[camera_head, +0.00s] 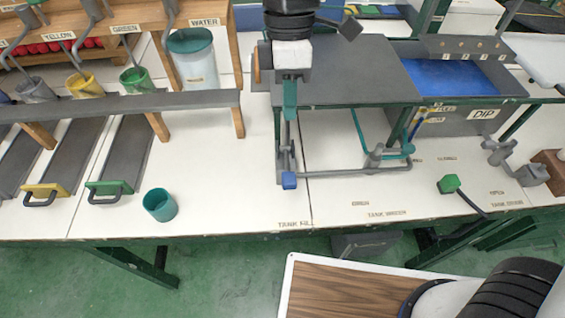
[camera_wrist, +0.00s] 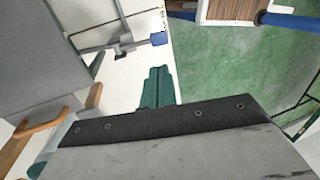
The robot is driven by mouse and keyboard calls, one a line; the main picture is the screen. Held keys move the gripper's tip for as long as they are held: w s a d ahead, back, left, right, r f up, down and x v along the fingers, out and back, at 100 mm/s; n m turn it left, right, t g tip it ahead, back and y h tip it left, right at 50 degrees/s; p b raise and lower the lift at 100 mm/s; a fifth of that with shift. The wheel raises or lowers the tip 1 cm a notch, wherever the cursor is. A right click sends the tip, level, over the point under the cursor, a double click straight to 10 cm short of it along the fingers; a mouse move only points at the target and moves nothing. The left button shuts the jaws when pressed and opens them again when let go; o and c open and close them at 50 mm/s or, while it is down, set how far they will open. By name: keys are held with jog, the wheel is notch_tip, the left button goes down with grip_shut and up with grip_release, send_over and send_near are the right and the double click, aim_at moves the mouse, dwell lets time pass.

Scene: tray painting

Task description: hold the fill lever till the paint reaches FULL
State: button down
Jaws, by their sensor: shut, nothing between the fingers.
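The fill lever is a grey handle with a blue knob (camera_head: 289,180), near the table's front edge above the TANK FILL label. The knob also shows in the wrist view (camera_wrist: 158,39), beyond my fingertips. My gripper (camera_head: 289,112) has teal fingers, shut and empty, pointing down behind the lever knob in the head view and apart from it. The fingers also show in the wrist view (camera_wrist: 158,72). Blue paint (camera_head: 455,76) lies in the grey DIP tank (camera_head: 462,122) at right. A small gauge with a FULL label (camera_head: 442,109) is on its front; its level is too small to read.
A green valve knob (camera_head: 448,184) is at right on the table. A teal cup (camera_head: 160,205) stands at the front left. A grey shelf on a green frame (camera_head: 365,104) rises beside my gripper. Paint cups and a water container (camera_head: 192,62) stand at left.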

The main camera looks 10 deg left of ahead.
aim_at(289, 178)
jog(key=x, duration=1.4)
